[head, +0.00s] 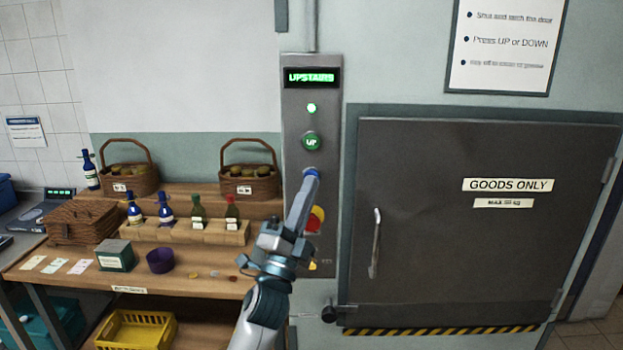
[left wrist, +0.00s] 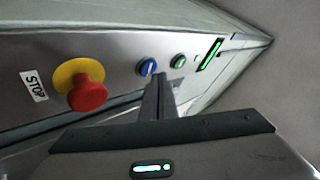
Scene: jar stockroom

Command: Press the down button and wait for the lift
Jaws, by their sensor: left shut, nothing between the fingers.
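The lift control panel (head: 291,120) has a lit display (head: 312,77) reading UPSTAIRS, a lit green lamp (head: 311,108) and a green UP button (head: 312,142). Below them is the blue button (head: 311,171), partly covered by my left gripper (head: 309,181) in the head view. In the left wrist view the blue button (left wrist: 147,66) shows beside the shut fingertips (left wrist: 159,80). The fingers are empty and at or very near the button; I cannot tell whether they touch. The grey lift door (head: 450,230), marked GOODS ONLY, is shut. My right gripper is out of view.
A red stop knob (left wrist: 88,94) on a yellow base sits on the panel just below the blue button, close to my left gripper. A wooden bench (head: 200,285) with baskets, bottles and a purple bowl (head: 160,260) stands left. The door handle (head: 375,243) sticks out at right.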

